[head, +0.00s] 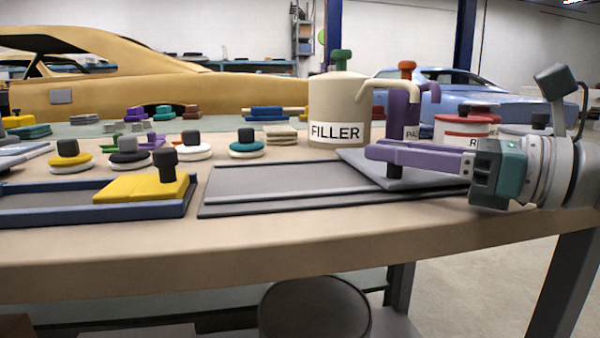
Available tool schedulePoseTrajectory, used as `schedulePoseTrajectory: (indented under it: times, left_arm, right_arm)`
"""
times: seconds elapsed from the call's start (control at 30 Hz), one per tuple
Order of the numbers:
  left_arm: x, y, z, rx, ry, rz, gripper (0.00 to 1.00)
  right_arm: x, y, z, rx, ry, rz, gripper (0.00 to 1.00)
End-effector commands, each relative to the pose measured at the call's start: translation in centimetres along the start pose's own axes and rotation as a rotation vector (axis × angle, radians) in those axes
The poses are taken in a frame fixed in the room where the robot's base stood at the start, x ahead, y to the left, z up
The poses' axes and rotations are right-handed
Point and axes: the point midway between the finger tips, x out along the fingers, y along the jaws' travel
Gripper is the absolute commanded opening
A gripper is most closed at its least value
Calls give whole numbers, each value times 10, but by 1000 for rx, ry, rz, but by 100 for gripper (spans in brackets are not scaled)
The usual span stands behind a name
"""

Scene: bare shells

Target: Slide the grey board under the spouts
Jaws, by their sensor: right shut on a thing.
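The grey board (352,160) lies at an angle on the right part of a flat grey tray with rails (265,179). A short dark post stands up from the board. My right gripper (372,151), with purple fingers, reaches in from the right over the board and is shut at this post; its fingers hide the post's top. The cream FILLER pot (338,105) stands behind, with a cream spout (398,80) bending toward the board. A purple pot (402,110) beside it has a purple spout (430,87). My left gripper is not in view.
A red-and-white tin (465,122) stands behind my right gripper. A blue-framed tray (50,206) with a yellow pad (140,188) lies at left. Several round knobbed pads stand behind it. The table's front edge (300,245) is clear.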

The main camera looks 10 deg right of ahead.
Motion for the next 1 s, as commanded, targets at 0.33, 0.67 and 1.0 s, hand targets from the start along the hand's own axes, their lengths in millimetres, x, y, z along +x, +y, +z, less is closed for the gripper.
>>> schedulePoseTrajectory:
  times: [0.33,0.67,1.0]
  left_arm:
    - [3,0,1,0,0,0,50]
    - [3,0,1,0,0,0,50]
    - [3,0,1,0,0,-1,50]
  right_arm:
    - [-6,-7,0,1,2,-7,0]
    - [-5,-6,0,1,2,-5,56]
    - [-8,-5,-1,2,2,-2,62]
